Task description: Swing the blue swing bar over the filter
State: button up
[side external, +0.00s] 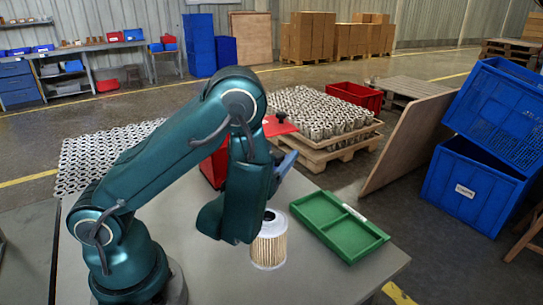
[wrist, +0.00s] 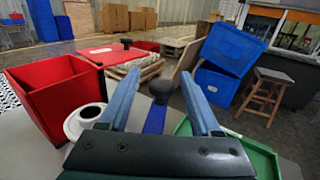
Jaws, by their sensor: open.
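The blue swing bar (wrist: 155,119) shows in the wrist view with a black knob (wrist: 162,90) at its end. My gripper (wrist: 160,74) is open, its two blue fingers on either side of the knob in that view; I see no clear contact. In the side view my gripper (side external: 288,160) is partly hidden by my wrist, and I cannot make out the bar there. The filter (side external: 268,246), a pleated beige cylinder with a white top, stands upright on the table. Its white ring top (wrist: 82,122) shows left of the fingers in the wrist view, with the bar off to its right.
A green two-part tray (side external: 342,228) lies right of the filter. A red bin (wrist: 52,95) stands behind, and a red panel with a small black knob (side external: 281,117) is near it. Blue crates (side external: 470,187) and a leaning brown board (side external: 408,140) stand beyond the table. The table's front right is clear.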

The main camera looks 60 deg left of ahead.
jog(key=s+a+n+g+y, duration=0.1)
jog(key=n+g+y, duration=0.1)
jog(key=n+g, duration=0.2)
jog(key=s+a+n+g+y, duration=0.1)
jog(key=s+n+g+y, duration=0.1)
jog(key=g, duration=0.6)
jog(key=s+a+n+g+y, duration=0.1)
jog(key=s+n+g+y, duration=0.1)
jog(key=n+g+y, duration=0.2)
jog(key=shift+a+n+g, duration=0.15)
jog(key=shift+n+g, duration=0.75)
jog(key=shift+n, duration=0.7)
jog(key=d, duration=0.5)
jog(key=shift+w+d, duration=0.15)
jog(key=shift+w, duration=0.15)
jog(key=s+a+r+n+t+h, duration=0.1)
jog(key=s+r+n+h, duration=0.2)
jog(key=s+n+h, duration=0.15)
jog(key=s+a+r+n+h, duration=0.2)
jog(key=s+r+n+h, duration=0.15)
jog(key=s+h, duration=0.2)
jog(key=s+d+f+n+t+h, duration=0.2)
jog(key=d+f+n+t+h, duration=0.2)
jog(key=d, duration=0.8)
jog(key=n+t+h, duration=0.2)
jog(key=n+h, duration=0.1)
jog(key=shift+s+d+n+t, duration=0.15)
jog(key=shift+n+t, duration=0.25)
